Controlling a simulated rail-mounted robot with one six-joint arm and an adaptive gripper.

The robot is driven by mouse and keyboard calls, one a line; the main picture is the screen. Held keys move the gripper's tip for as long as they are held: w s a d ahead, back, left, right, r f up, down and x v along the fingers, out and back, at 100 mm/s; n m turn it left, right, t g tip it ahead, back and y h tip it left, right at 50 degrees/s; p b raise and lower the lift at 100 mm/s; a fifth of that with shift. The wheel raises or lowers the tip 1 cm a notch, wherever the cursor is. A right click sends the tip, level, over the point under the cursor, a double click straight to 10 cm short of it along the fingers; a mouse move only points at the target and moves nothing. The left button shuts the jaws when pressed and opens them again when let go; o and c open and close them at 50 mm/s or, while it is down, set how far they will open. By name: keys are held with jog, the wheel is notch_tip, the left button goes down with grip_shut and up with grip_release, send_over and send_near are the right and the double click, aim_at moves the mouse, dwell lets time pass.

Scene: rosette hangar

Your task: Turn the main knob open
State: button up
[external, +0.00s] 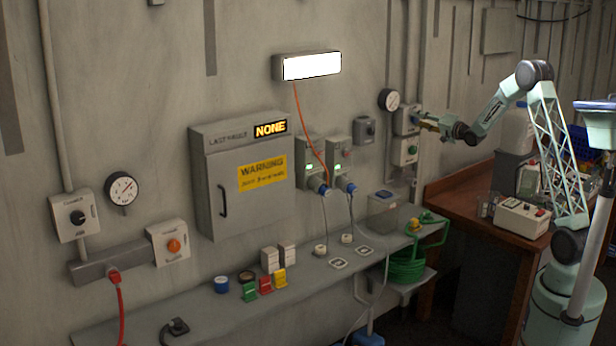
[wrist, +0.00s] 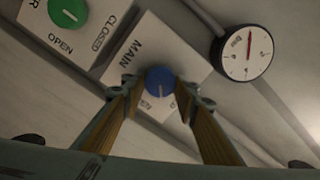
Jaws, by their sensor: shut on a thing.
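The main knob (wrist: 160,82) is blue and round, with a pale pointer mark, on a light box plate lettered MAIN (wrist: 128,55) in the wrist view. In the external view its box (external: 403,117) is on the wall at the right, and the knob itself is hidden behind my gripper. My gripper (external: 422,122) reaches this box from the right. In the wrist view its two fingertips (wrist: 160,88) are on either side of the blue knob, shut on it. The lower lettering on the plate is partly hidden by the fingers.
A box with a green knob (wrist: 67,11), lettered OPEN and CLOSED, is beside the main one; it is below it in the external view (external: 405,150). A round gauge (wrist: 243,53) is close by. A wooden bench (external: 455,190) stands below my arm.

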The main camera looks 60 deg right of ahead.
jog(key=m+p, duration=0.1)
jog(key=m, duration=0.3)
jog(key=shift+m, duration=0.4)
jog(key=shift+f+m+p, duration=0.1)
jog(key=shift+m+p, duration=0.35)
jog(key=shift+m, duration=1.35)
jog(key=o, duration=0.8)
jog(key=shift+o, duration=0.2)
jog(key=shift+s, duration=0.1)
jog(key=v, duration=1.2)
